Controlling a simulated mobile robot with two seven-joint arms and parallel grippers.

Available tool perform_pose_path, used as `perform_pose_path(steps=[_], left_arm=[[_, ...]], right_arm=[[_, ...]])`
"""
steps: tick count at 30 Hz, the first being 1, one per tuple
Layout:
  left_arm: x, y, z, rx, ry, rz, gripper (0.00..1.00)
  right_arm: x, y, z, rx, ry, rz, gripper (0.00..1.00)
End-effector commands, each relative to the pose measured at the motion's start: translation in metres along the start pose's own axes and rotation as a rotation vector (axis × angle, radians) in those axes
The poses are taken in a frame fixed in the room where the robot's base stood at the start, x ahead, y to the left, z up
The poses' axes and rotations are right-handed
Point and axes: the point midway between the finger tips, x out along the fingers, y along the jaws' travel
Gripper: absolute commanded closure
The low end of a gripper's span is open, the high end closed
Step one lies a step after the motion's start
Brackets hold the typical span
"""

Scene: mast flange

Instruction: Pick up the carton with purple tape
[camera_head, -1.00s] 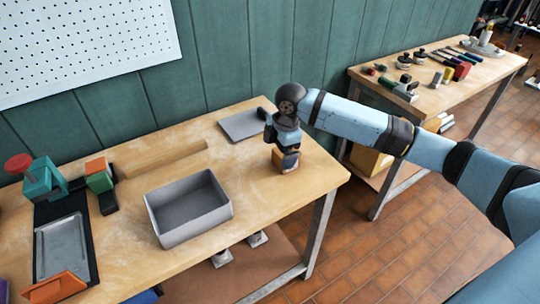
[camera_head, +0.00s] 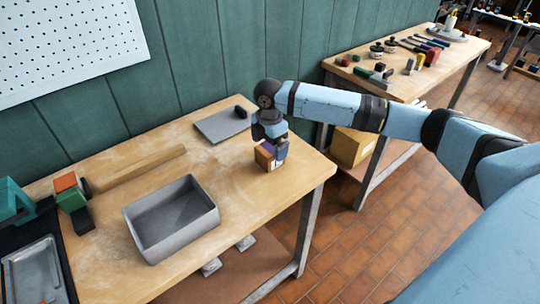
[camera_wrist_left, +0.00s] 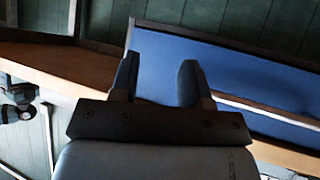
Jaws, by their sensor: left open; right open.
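The carton with purple tape (camera_head: 264,158) is a small brown box near the right end of the wooden workbench, with a purple strip showing on its top. My right gripper (camera_head: 273,150) is directly over it, pointing down, with its fingers at the carton's upper part and open. The gripper hides part of the carton's top and right side; I cannot tell whether the fingers touch it. My left gripper (camera_wrist_left: 157,80) shows only in the left wrist view, open and empty, with a blue surface beyond it.
A grey open bin (camera_head: 140,238) stands left of the carton on the workbench (camera_head: 240,215). A grey plate (camera_head: 215,128) with a dark block lies behind. A wooden bar (camera_head: 135,168) and an orange-green block (camera_head: 68,190) are farther left. A second table (camera_head: 400,90) holds several tools.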

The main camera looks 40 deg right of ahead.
Motion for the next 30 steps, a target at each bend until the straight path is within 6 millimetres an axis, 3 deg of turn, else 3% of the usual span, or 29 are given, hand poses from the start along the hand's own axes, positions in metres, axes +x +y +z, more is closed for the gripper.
perform_pose_path(steps=[9, 17, 25, 30], left_arm=[[0.002, -0.004, 0.003, 0.008, -0.002, -0.001, 0.57], [0.002, -0.004, 0.001, 0.007, 0.000, -0.001, 0.57], [0.002, -0.001, 0.000, -0.003, 0.003, -0.001, 0.57], [0.003, 0.000, -0.001, -0.008, 0.004, -0.001, 0.57]], right_arm=[[0.043, -0.001, 0.003, 0.000, -0.002, -0.002, 0.02], [0.049, -0.001, 0.003, 0.000, -0.001, 0.000, 0.02], [0.049, -0.001, 0.003, 0.000, -0.001, 0.000, 0.62], [0.048, -0.001, 0.003, 0.000, -0.001, 0.001, 0.63]])
